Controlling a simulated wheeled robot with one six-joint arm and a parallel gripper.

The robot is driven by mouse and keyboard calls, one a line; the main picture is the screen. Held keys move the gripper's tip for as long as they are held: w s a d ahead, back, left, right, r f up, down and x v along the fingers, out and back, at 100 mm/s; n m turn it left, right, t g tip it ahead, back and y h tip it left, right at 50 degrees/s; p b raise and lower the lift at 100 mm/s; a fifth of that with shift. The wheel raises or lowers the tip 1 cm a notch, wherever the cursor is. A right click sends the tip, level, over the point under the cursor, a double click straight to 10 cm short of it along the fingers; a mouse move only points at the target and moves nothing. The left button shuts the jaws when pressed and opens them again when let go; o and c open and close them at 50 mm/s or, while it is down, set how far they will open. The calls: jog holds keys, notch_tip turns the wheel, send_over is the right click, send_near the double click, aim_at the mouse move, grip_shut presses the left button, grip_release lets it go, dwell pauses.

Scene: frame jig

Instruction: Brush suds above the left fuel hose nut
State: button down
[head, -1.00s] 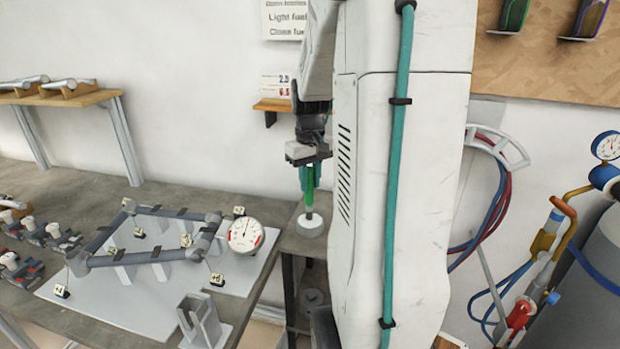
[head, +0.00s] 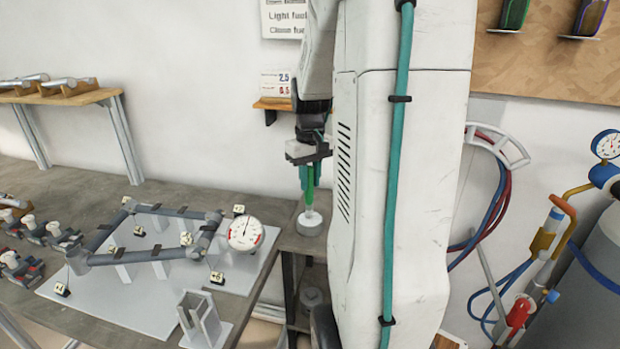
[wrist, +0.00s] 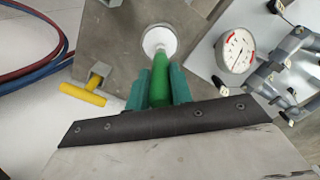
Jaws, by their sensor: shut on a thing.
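My gripper (head: 306,172) is shut on a green brush (head: 310,190) that points downward. In the wrist view the brush (wrist: 159,82) lies between the two green jaws (wrist: 159,90). Its lower end is at a round white pot (head: 310,223), which also shows in the wrist view (wrist: 160,38). I cannot tell how deep the bristles are in the pot. The pot stands on a small grey stand (head: 290,242). At the right is a gas cylinder with a gauge (head: 606,144) and blue and red hoses (head: 490,215). I cannot make out the left fuel hose nut.
A grey bench on the left holds a tube frame (head: 150,256) on a plate, with a white dial gauge (head: 245,233). An upright channel bracket (head: 201,318) stands at the bench's front. A yellow T-handle (wrist: 82,93) shows in the wrist view.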

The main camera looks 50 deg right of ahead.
jog(key=shift+r, duration=3.5)
